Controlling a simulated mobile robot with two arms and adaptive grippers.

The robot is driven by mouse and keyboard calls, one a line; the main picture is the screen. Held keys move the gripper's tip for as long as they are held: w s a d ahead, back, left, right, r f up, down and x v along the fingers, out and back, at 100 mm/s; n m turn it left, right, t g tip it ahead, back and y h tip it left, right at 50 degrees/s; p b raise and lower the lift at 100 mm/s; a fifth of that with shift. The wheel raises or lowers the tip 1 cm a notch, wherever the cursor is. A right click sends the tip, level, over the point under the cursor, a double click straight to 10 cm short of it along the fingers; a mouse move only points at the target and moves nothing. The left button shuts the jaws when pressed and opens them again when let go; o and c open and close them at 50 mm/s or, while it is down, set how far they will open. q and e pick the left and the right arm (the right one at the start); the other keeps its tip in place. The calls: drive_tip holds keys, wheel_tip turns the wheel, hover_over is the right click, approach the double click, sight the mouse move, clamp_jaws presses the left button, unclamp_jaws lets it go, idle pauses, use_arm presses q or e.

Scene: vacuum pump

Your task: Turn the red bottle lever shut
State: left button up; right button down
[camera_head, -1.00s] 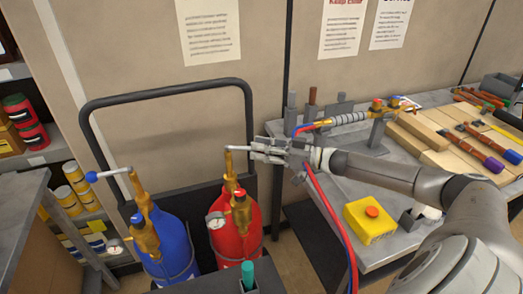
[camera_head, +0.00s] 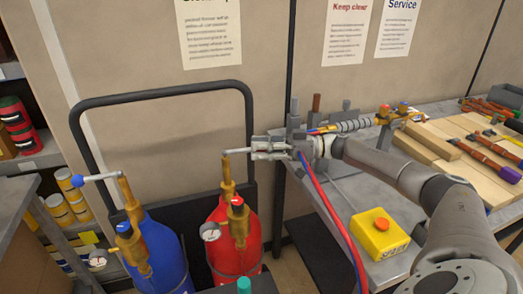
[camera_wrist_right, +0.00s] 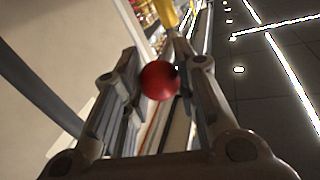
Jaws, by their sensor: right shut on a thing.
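The red bottle (camera_head: 222,240) stands upright on the cart, with a brass valve (camera_head: 237,215) and a pressure gauge on top. Its grey lever (camera_head: 236,152) points to the right from the top of the brass stem. My right gripper (camera_head: 262,148) is at the lever's outer end, and its fingers are shut on it. In the right wrist view a red ball knob (camera_wrist_right: 159,80) on the lever end sits between the two fingers. The ball is hidden by the fingers in the head view. My left gripper is not in view.
A blue bottle (camera_head: 160,258) with its own lever stands on the left in the cart (camera_head: 165,97). On the right, a bench (camera_head: 335,205) carries a yellow box (camera_head: 377,233), wooden boards and tools. Red and blue hoses hang near my right arm.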

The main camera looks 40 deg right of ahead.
drive_tip(key=c, duration=1.1)
unclamp_jaws()
drive_tip(key=shift+s+a+r, duration=0.1)
drive_tip(key=shift+d, duration=0.25)
drive_tip(key=v, duration=1.1)
drive_tip(key=shift+s+d, duration=0.2)
drive_tip(key=shift+s, duration=0.05)
